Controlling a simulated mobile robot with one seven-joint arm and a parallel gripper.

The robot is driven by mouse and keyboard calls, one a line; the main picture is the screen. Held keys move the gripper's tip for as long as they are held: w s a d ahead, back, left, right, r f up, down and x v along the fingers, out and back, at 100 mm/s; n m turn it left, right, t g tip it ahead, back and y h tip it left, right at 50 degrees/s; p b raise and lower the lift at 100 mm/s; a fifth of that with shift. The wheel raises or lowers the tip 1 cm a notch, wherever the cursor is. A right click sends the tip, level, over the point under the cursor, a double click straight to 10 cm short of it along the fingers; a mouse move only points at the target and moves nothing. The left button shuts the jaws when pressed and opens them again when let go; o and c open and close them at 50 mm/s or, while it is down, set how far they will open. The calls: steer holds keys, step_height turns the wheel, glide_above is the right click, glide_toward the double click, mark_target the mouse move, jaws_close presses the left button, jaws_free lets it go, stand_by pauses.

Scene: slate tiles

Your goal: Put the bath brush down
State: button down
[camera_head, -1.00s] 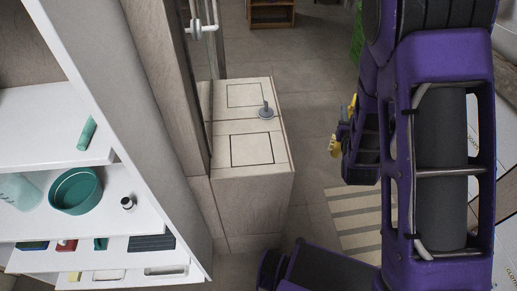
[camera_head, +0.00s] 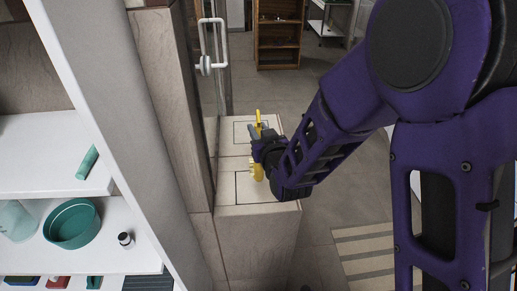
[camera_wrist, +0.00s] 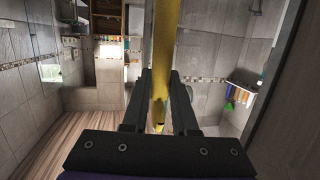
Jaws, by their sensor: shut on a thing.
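The bath brush (camera_head: 257,171) is yellow, and its ends show above and below my gripper (camera_head: 257,150) in the head view. My gripper is shut on it over the tiled ledge (camera_head: 230,195). I cannot tell whether the brush touches the ledge top. In the wrist view, the yellow brush (camera_wrist: 163,50) runs upright between the two dark fingers of my gripper (camera_wrist: 161,78). My gripper hides the middle of the brush in the head view.
Two outlined squares mark the ledge top. A glass door with a white handle (camera_head: 219,45) stands at its left. White shelves (camera_head: 40,180) at the left hold a teal bowl (camera_head: 72,223) and a small bottle (camera_head: 126,240). A wooden shelf unit (camera_head: 279,35) stands at the back.

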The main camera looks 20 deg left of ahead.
steer(key=shift+f, duration=2.05)
steer(key=shift+f+b, duration=0.2)
steer(key=shift+b, duration=0.35)
steer(key=c, duration=0.7)
jaws_free()
steer(key=shift+r, duration=0.15)
steer(key=shift+r+p, duration=0.2)
steer(key=shift+p, duration=0.3)
steer(key=p+v, duration=0.3)
steer(key=v, duration=0.6)
steer(key=shift+s+d+r, duration=0.15)
steer(key=shift+d+r, duration=0.05)
steer(key=shift+r, duration=0.05)
steer(key=p+v, duration=0.2)
steer(key=p, duration=0.3)
steer(key=shift+s+d+f, duration=0.1)
steer(key=shift+f, duration=0.1)
